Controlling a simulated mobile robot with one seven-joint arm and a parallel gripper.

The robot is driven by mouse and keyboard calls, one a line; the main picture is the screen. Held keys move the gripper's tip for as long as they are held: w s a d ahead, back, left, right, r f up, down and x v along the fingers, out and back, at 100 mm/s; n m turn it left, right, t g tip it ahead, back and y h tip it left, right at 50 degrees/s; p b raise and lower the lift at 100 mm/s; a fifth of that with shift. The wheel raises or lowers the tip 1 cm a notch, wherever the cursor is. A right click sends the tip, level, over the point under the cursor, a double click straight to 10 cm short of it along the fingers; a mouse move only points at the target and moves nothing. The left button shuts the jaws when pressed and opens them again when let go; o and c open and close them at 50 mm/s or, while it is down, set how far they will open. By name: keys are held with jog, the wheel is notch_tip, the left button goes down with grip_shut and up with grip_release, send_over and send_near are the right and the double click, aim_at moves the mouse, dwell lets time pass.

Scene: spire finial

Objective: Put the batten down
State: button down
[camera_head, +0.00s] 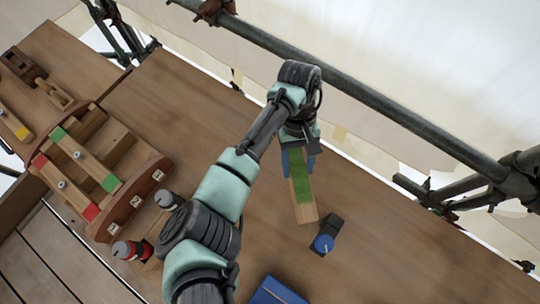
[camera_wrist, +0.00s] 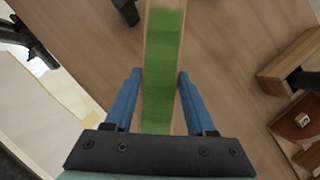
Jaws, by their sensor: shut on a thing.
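The batten (camera_head: 306,208) is a wooden bar with a green band. My gripper (camera_head: 299,160) is shut on it, and the batten's free end points toward the lower part of the head view. In the wrist view the green-banded batten (camera_wrist: 162,70) runs between the two blue fingers of my gripper (camera_wrist: 161,78). The batten is over the wooden deck (camera_head: 370,225); I cannot tell whether it touches the boards. Its other end is hidden under my gripper and wrist.
A curved wooden frame (camera_head: 140,199) with red- and green-ended battens stands at left. A black and blue tool (camera_head: 324,243) lies just beyond the batten's free end. A blue box (camera_head: 272,292) is at the bottom. A scaffold rail (camera_head: 400,115) crosses the back. Deck right is clear.

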aim_at(296, 169)
jog(key=r, duration=0.1)
jog(key=r+n+p, duration=0.1)
jog(key=r+n+h+p, duration=0.1)
jog(key=r, duration=0.1)
jog(key=shift+w+d+r, duration=0.1)
jog(key=shift+w+d, duration=0.2)
jog(key=shift+d, duration=0.1)
jog(key=shift+s+a+r+n+t+h+p, duration=0.3)
jog(key=shift+s+a+r+n+p, duration=0.3)
jog(key=shift+n, duration=0.4)
jog(key=s+a+n+t+h+p, duration=0.1)
jog(key=s+a+n+h+p, duration=0.15)
jog(key=s+a+n, duration=0.35)
jog(key=shift+m+y, duration=0.45)
jog(key=shift+m, duration=0.05)
jog(key=f+b, duration=0.3)
jog(key=f, duration=0.1)
jog(key=s+f+b, duration=0.1)
jog(key=f+b, duration=0.2)
jog(key=f, duration=0.2)
jog(key=f+b, duration=0.3)
jog(key=f, duration=0.2)
jog(key=shift+s+a+b, duration=0.15)
jog(key=shift+a+b, duration=0.15)
jog(key=shift+f, duration=2.35)
jog(key=shift+f+b, duration=0.2)
jog(key=shift+b, duration=0.1)
jog(key=shift+c, duration=1.1)
grip_release()
